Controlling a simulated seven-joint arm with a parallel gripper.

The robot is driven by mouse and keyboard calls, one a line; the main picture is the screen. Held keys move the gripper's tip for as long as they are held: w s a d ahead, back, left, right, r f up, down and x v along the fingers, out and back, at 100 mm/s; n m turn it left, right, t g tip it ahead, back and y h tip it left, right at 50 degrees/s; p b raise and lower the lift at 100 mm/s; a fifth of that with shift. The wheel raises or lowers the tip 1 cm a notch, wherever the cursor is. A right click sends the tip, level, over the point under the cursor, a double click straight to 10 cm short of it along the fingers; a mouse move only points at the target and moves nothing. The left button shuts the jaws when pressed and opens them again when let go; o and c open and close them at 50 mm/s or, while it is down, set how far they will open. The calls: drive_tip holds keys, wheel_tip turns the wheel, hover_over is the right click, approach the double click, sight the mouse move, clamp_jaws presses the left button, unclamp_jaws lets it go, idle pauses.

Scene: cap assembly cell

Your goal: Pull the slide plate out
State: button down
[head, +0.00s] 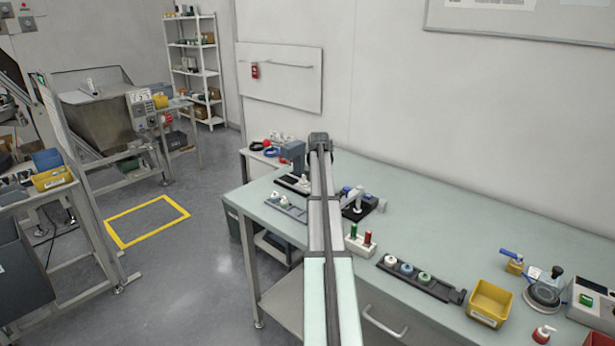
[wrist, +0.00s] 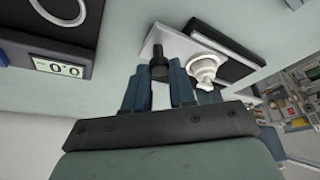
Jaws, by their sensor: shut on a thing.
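In the wrist view, a light slide plate (wrist: 172,44) lies along a dark base (wrist: 224,48). A black upright knob (wrist: 158,62) stands at its near end. A white stepped round piece (wrist: 205,68) sits beside the knob. My gripper (wrist: 158,80) has blue fingers on both sides of the knob and is shut on it. The fingers hide part of the plate's near edge, so how far the plate is out of the base cannot be told. In the head view my arm hides the gripper and most of this spot.
In the head view, a black holder with blue-topped parts (head: 360,205), a block with red and green pegs (head: 360,243) and a yellow bin (head: 490,302) stand on the bench.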

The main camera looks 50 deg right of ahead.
drive_tip(key=shift+s, duration=0.3)
drive_tip(key=c, duration=0.9)
unclamp_jaws()
drive_tip(key=shift+c, duration=0.2)
drive_tip(key=v, duration=1.3)
drive_tip(key=shift+a+r, duration=0.15)
drive_tip(key=shift+r, duration=0.2)
